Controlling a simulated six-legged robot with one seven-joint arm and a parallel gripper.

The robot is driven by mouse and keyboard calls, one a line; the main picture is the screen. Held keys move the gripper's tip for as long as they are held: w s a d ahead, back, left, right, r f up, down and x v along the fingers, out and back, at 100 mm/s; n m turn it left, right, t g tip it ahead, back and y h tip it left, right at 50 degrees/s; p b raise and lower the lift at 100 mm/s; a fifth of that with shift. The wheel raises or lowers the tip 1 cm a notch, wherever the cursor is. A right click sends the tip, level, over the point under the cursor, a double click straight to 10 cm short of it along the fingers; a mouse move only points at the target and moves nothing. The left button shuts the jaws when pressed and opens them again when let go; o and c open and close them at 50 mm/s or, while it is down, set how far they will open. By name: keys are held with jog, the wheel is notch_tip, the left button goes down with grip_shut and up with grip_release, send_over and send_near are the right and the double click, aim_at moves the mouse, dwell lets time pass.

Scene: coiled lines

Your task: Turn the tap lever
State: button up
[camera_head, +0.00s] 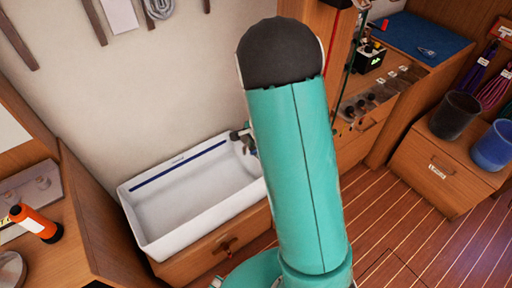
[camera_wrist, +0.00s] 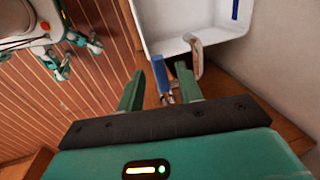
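The tap (camera_wrist: 197,58) has a pale curved spout at the basin's rim in the wrist view. A blue piece (camera_wrist: 184,78), which looks like its lever, stands beside the spout, with metal parts below it. My gripper (camera_wrist: 161,80) is open, with its two green fingers spread around the tap's lower parts. The blue piece lies close to the right finger; I cannot tell whether they touch. In the head view a small part of the tap (camera_head: 243,138) shows at the basin's right end. My arm hides the rest of it and my gripper there.
The white basin (camera_head: 190,190) stands on a wooden cabinet (camera_head: 215,255) against the pale wall. An orange torch (camera_head: 36,222) lies on the left counter. Dark and blue buckets (camera_head: 455,115) stand on a box at the right. Striped floor (camera_head: 415,240) is open at the lower right.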

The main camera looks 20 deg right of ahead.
grip_shut()
jog(key=shift+s, duration=0.1)
jog(key=shift+s+d+n+g+y, duration=0.1)
jog(key=shift+s+d+n+y, duration=0.25)
jog(key=shift+n, duration=0.8)
jog(key=shift+s+d+n+g+y, duration=0.1)
jog(key=shift+s+d+n, duration=0.2)
jog(key=shift+s+n, duration=0.55)
jog(key=shift+s+d+n+g+y, duration=0.1)
jog(key=shift+s+d+n+y, duration=0.15)
jog(key=shift+n, duration=1.15)
grip_release()
